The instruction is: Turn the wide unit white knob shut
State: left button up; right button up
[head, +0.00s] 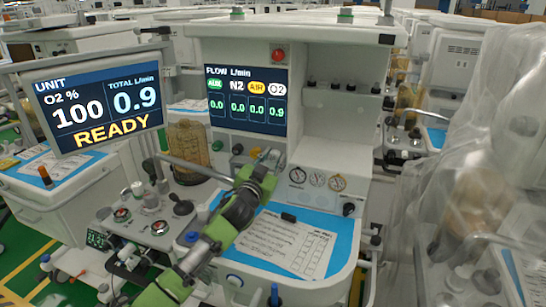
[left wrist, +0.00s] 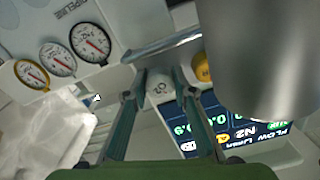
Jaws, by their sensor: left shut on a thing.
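The wide unit (head: 322,125) is a white cart with a flow screen (head: 245,100) reading 0.0, 0.0, 0.0 and 0.9, the last under O2. The white knob (left wrist: 160,86) shows in the left wrist view between my fingers, its face marked O2. My left gripper (head: 268,159) is at the right end of the knob row, shut on the white knob; its fingers (left wrist: 157,82) lie on both sides of it. In the head view the gripper mostly hides the knob. A yellow knob (left wrist: 202,67) is beside it. My right gripper is not in view.
A tilted screen (head: 98,103) at left reads O2 100, total 0.9, READY. Pressure gauges (head: 317,180) sit right of the gripper. A metal bar (left wrist: 165,46) runs close by the knobs. The blue-covered worktop (head: 345,235) holds a paper sheet. Plastic-draped equipment (head: 480,170) stands at right.

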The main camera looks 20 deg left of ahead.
pick_arm(q)
jog(key=m+p, duration=0.1)
jog(key=m, duration=0.4)
jog(key=shift+m+p, duration=0.3)
dwell(0.4)
jog(key=o, duration=0.8)
jog(key=shift+o, duration=0.2)
jog(key=s, duration=1.2)
jog(key=shift+a, duration=0.2)
